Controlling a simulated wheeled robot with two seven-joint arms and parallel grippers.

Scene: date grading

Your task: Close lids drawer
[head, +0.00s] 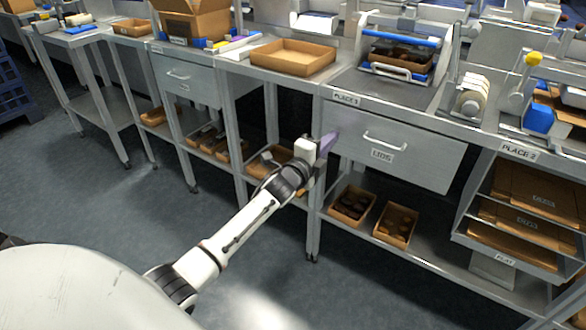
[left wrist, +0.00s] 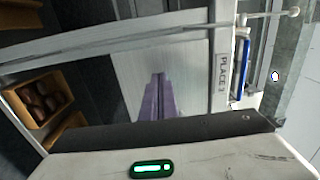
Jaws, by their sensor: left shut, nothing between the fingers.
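The lids drawer (head: 420,163) has a grey front with a bar handle (head: 385,143) and a LIDS label. My right gripper is not in view.
A cardboard tray (head: 293,58) and a tray sealer with a blue bar (head: 400,38) stand on the bench. Boxes of dates (head: 397,223) stand on the lower shelf under the drawer. A rack of flat cardboard (head: 530,215) is at the right. The floor in front is clear.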

